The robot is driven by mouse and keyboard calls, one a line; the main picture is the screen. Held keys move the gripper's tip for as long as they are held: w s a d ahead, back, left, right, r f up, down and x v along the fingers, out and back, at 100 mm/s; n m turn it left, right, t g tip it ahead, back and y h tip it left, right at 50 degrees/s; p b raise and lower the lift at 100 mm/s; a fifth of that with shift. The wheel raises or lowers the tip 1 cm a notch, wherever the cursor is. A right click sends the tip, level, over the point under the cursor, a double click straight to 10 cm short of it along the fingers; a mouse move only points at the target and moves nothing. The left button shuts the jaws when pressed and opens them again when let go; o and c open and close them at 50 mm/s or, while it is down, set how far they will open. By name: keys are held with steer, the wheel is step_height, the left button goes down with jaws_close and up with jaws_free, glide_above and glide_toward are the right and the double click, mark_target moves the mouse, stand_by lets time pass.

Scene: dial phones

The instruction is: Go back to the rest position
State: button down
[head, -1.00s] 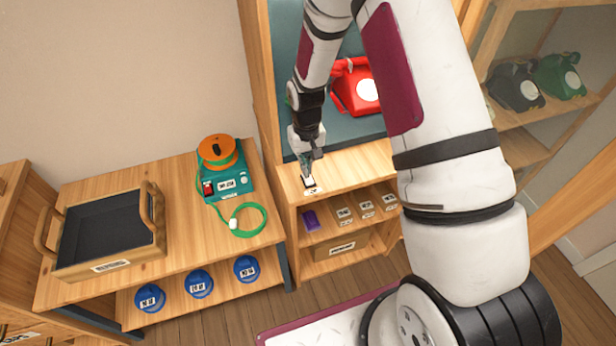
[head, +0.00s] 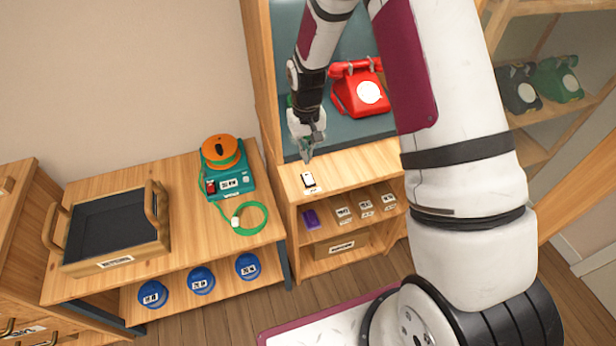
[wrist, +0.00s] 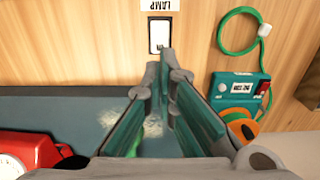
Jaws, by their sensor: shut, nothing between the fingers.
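My gripper (head: 308,154) is shut and empty in the head view, hanging above the front ledge of the shelf unit, just above a small white switch in a black frame (head: 308,180). In the wrist view, my gripper's fingers (wrist: 163,62) meet near the top middle, with the switch (wrist: 159,35) and its "LAMP" label (wrist: 160,5) beyond the tips. The fingertips are apart from the switch in the head view. My white arm crosses the middle and right of the head view and hides part of the shelf unit.
A red dial phone (head: 360,90) stands behind my gripper. A teal device with an orange reel (head: 227,170) and green cable sits on the left table, beside a wooden tray (head: 158,247). Dark and green phones (head: 558,79) stand on the right shelf. Open floor shows below.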

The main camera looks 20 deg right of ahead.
stand_by(0.3)
steer(key=s+r+t, duration=0.1)
steer(key=s+r, duration=0.4)
steer(key=r, duration=0.7)
steer(key=s+r+t, duration=0.2)
steer(key=s+r, duration=0.2)
steer(key=r, duration=0.8)
steer(key=s+r+t, duration=0.1)
steer(key=s+r, duration=0.3)
steer(key=s, duration=0.5)
steer(key=s+r+t, duration=0.1)
steer(key=s+r, duration=0.4)
steer(key=s, duration=0.5)
steer(key=shift+r, duration=0.15)
steer(key=shift+w, duration=0.1)
